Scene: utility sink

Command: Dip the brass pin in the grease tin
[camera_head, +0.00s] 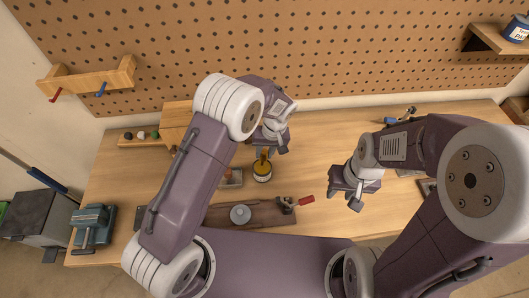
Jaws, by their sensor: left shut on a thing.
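A small tin (262,174) with a yellowish band stands on the wooden bench near the middle; I take it for the grease tin. My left gripper (267,147) is just above and behind it, shut on a thin brass-coloured piece (264,154), which I take for the brass pin. The pin's lower end is at the tin's mouth in the picture; I cannot tell whether it is inside or above. My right gripper (346,192) is over the bench to the right, with its fingers apart and nothing seen between them.
A small tray (233,184) lies left of the tin. A vise (91,226) is at the left. The bench between my grippers is mostly clear.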

